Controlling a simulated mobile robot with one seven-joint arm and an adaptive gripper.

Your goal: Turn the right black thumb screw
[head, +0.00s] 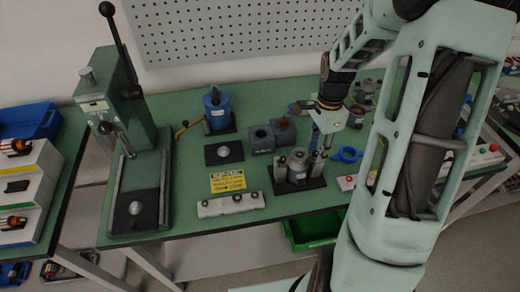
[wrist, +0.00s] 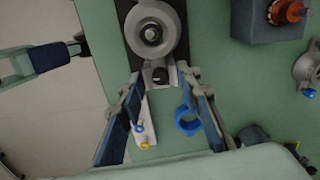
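The right black thumb screw (wrist: 160,75) shows in the wrist view as a small dark knob at the lower end of a dark fixture, beside a round grey metal part (wrist: 152,33). My gripper (wrist: 162,79) is open, with its two fingers either side of the knob in the picture. I cannot tell whether either finger touches it. In the head view the fixture's black base (head: 291,186) carries the metal cylinder (head: 298,163) and upright posts. My gripper (head: 325,132) points down over its right end. The thumb screw is hard to make out there.
A blue ring (head: 348,155) and a white strip with buttons (head: 345,183) lie right of the fixture. Grey boxes (head: 262,140) stand behind it. A white bar with black knobs (head: 231,205) and a yellow label (head: 227,180) are left. A green lever press (head: 125,95) stands far left.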

